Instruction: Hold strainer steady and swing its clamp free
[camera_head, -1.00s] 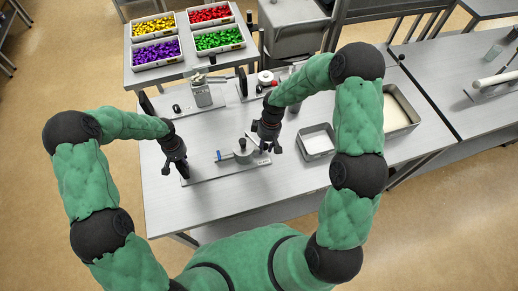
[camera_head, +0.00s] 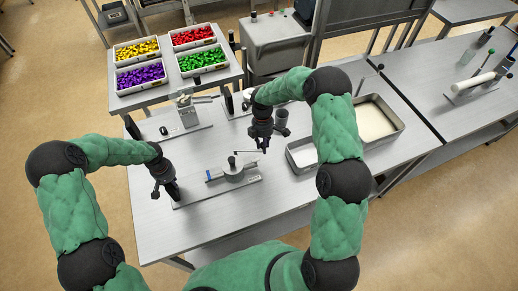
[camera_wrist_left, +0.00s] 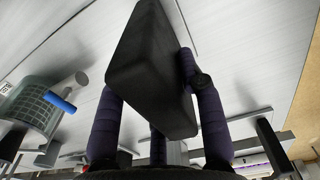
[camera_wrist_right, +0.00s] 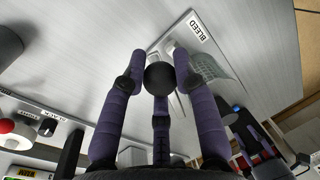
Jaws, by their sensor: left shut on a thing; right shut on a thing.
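The strainer (camera_head: 234,174) is a grey round body on a flat metal plate (camera_head: 215,191), with a blue piece on its left side. Its mesh part shows in the left wrist view (camera_wrist_left: 32,106) and the right wrist view (camera_wrist_right: 208,66). My left gripper (camera_head: 163,190) is shut on a black block (camera_wrist_left: 150,70) at the plate's left end. The clamp's thin arm (camera_head: 248,152) reaches from the strainer's top toward my right gripper (camera_head: 264,147). That gripper is shut on a black ball knob (camera_wrist_right: 159,77), beyond the plate's back edge. The gripper hides the knob in the head view.
A metal fixture (camera_head: 187,112) stands behind the strainer. A white-filled tray (camera_head: 302,152) and a larger pan (camera_head: 374,120) lie to the right. Bins of coloured pieces (camera_head: 140,75) stand on a table behind. The bench front is clear.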

